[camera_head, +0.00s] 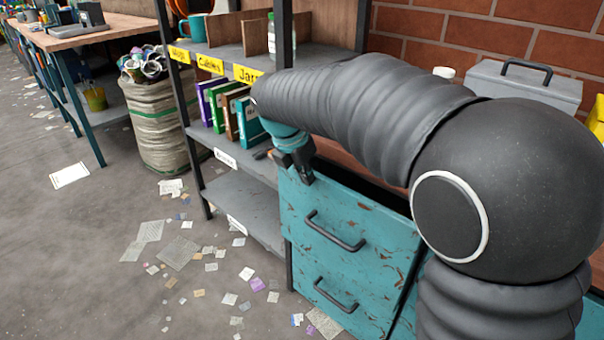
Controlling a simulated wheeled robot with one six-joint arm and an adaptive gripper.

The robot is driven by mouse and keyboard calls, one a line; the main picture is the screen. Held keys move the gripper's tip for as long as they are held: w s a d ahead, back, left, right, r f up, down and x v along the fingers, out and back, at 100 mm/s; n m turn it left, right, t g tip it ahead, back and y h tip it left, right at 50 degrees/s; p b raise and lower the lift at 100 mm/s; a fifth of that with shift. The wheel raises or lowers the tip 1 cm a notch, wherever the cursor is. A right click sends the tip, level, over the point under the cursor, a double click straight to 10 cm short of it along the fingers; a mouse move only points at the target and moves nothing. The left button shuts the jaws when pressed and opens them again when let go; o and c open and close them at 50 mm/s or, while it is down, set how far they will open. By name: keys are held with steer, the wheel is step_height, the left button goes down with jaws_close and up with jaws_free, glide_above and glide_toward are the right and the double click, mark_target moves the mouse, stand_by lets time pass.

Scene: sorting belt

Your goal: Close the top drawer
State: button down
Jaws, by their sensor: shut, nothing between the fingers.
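A worn teal cabinet (392,315) stands in the lower middle of the head view. Its top drawer (345,205) has a dark bar handle (335,232). A dark gap shows behind the upper edge of the drawer front, so the drawer looks pulled out, but my arm hides much of it. A second drawer (325,270) with its own handle (336,297) is below. My gripper (306,179) is shut and empty, pointing down at the top left corner of the top drawer front. I cannot tell whether it touches the drawer.
A grey shelf unit (240,200) with several books (217,103) stands directly left of the cabinet. A grey box (525,85) sits behind my arm by the brick wall. A sack (160,120) stands farther left. Paper scraps litter the otherwise open floor (80,270).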

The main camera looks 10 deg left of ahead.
mark_target(294, 169)
stand_by(0.3)
steer(key=s+a+r+p, duration=0.1)
steer(key=s+a+r, duration=0.45)
steer(key=r, duration=0.35)
steer(key=w+f+b, duration=0.2)
steer(key=f, duration=0.1)
steer(key=w+d+f+b, duration=0.1)
steer(key=w+f+b, duration=0.1)
steer(key=f, duration=0.1)
steer(key=w+d+f+b, duration=0.1)
steer(key=w+f+b, duration=0.1)
steer(key=f, duration=0.1)
steer(key=shift+w+f, duration=0.15)
steer(key=shift+w, duration=0.15)
steer(key=shift+w+d, duration=0.25)
steer(key=shift+w, duration=0.15)
stand_by(0.4)
